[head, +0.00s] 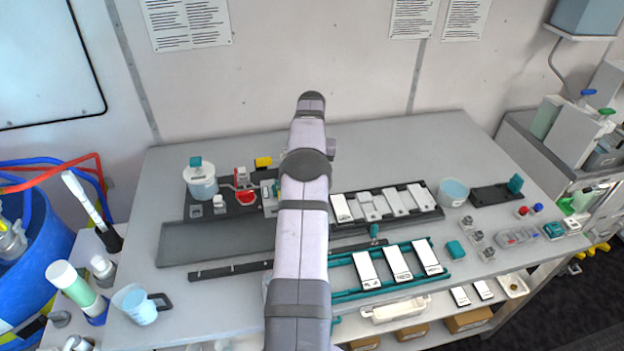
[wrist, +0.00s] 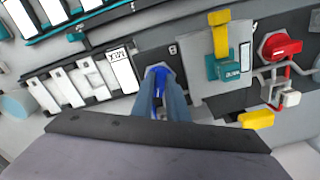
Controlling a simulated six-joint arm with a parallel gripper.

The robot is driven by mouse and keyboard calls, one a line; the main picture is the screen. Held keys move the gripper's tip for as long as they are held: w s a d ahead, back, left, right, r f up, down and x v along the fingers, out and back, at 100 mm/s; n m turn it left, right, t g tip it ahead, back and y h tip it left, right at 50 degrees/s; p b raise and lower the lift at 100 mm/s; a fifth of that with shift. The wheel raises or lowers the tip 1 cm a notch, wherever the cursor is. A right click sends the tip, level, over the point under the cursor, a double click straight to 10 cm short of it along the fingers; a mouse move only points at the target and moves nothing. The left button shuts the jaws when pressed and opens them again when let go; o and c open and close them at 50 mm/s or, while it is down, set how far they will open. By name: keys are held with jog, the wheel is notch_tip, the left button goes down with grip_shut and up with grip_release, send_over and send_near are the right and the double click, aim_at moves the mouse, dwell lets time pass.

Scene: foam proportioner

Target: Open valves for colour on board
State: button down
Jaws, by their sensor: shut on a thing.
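In the wrist view my gripper (wrist: 161,92) is shut on a blue valve handle (wrist: 158,72), set in a dark panel. A red valve handle (wrist: 280,46) sits to the right on the same assembly, with red and white pipework below it. It also shows in the head view (head: 246,197). Between the two handles is a light plate with a yellow upright piece (wrist: 220,38) and a labelled teal block (wrist: 229,66). In the head view my arm hides the gripper and the blue handle. The blank whiteboard (head: 45,60) is on the wall at left.
Beside the handle is a dark rack with white plates (head: 396,202), one marked MIX. A lidded container (head: 201,180) stands left of the red valve. A teal rack (head: 345,295) holds white cards in front. An empty grey tray (head: 215,244) lies left; bare bench lies behind.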

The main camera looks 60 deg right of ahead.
jog(key=m, duration=0.6)
jog(key=shift+w, duration=0.2)
jog(key=m, duration=0.7)
jog(key=shift+w+d+r, duration=0.1)
dwell(0.3)
jog(key=c, duration=1.7)
grip_release()
jog(key=shift+c, duration=0.2)
jog(key=shift+r+b, duration=0.3)
jog(key=shift+r, duration=3.35)
